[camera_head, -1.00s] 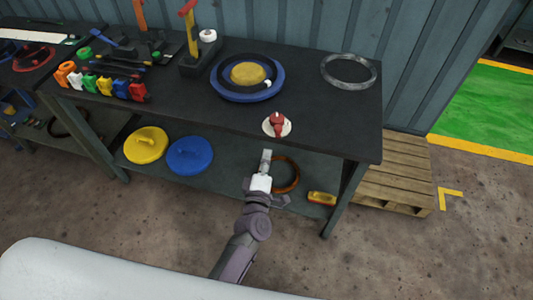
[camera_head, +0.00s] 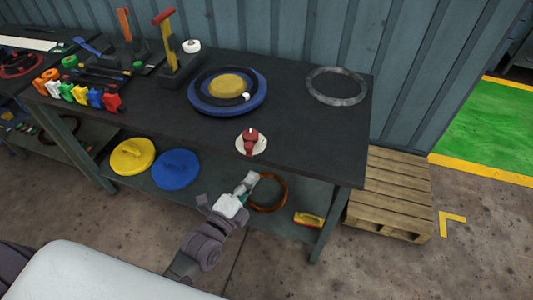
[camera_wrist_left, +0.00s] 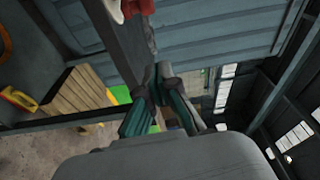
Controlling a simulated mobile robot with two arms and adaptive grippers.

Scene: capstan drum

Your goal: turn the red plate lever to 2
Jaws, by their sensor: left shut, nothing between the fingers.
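The red plate lever (camera_head: 250,138) sits on a round cream plate (camera_head: 260,148) near the front edge of the dark workbench, right of its middle. The marks on the plate are too small to read. My left gripper (camera_head: 250,179) is in front of the bench and below the lever, apart from it. In the left wrist view its fingers (camera_wrist_left: 165,75) are together and empty. A bit of the red lever (camera_wrist_left: 136,8) and its pale plate show at the top of that view. My right gripper is not in view.
A blue and black disc with a yellow centre (camera_head: 228,92) and a grey ring (camera_head: 337,86) lie behind the lever. Several coloured clamps (camera_head: 80,94) line the left front. The lower shelf holds an orange-brown ring (camera_head: 268,193). A pallet (camera_head: 390,195) stands at the right.

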